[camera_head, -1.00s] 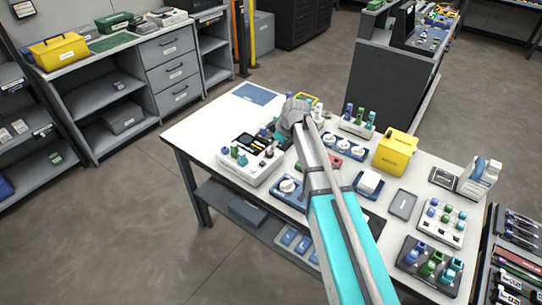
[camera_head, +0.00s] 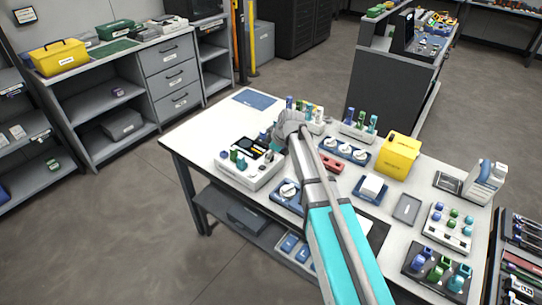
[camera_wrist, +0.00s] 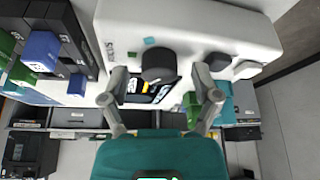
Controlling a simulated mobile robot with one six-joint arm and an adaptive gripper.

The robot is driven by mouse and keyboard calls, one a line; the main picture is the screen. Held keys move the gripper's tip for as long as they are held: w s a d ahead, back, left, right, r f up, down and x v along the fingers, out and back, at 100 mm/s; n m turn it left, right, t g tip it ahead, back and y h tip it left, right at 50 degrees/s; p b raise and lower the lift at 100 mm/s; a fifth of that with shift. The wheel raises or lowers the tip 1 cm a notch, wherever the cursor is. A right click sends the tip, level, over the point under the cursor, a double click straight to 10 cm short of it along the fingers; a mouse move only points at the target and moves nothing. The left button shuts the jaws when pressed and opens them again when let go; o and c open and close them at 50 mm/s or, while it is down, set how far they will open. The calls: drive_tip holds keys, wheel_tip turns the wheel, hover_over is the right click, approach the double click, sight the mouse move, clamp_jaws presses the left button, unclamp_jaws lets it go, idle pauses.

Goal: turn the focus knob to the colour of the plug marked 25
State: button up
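The white splicer unit (camera_head: 262,176) stands near the table's left edge. In the wrist view its white casing (camera_wrist: 205,25) fills the top, with a dark round knob (camera_wrist: 158,66) and a small teal mark (camera_wrist: 150,41) beside it. My gripper (camera_wrist: 160,86) is open. Its two fingers stand either side of the dark knob, with gaps showing. In the head view my gripper (camera_head: 288,127) is over the back of the unit. A blue plug (camera_wrist: 42,47) sits in a dark numbered holder at the wrist view's left; I cannot read a clear 25.
A second dark knob (camera_wrist: 219,62) lies just right of my right finger. Plug racks (camera_head: 360,130) stand behind my arm. A yellow box (camera_head: 397,156) and a blue tray with white knobs (camera_head: 346,150) are to the right. The table's back left corner holds a flat blue mat (camera_head: 254,98).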

clamp_jaws()
drive_tip(key=shift+s+m, duration=0.1)
drive_tip(key=shift+m, duration=0.3)
drive_tip(key=m+t, duration=0.1)
drive_tip(key=m, duration=0.1)
drive_tip(key=m+h, duration=0.1)
drive_tip(key=m, duration=0.2)
drive_tip(key=shift+s+a+t, duration=0.1)
drive_tip(key=shift+s+t, duration=0.05)
drive_tip(key=shift+t, duration=0.25)
drive_tip(key=m+h, duration=0.1)
drive_tip(key=m, duration=0.2)
drive_tip(key=m+t+h, duration=0.1)
drive_tip(key=m, duration=0.2)
drive_tip(key=shift+a, duration=0.15)
drive_tip(key=shift+o, duration=0.5)
unclamp_jaws()
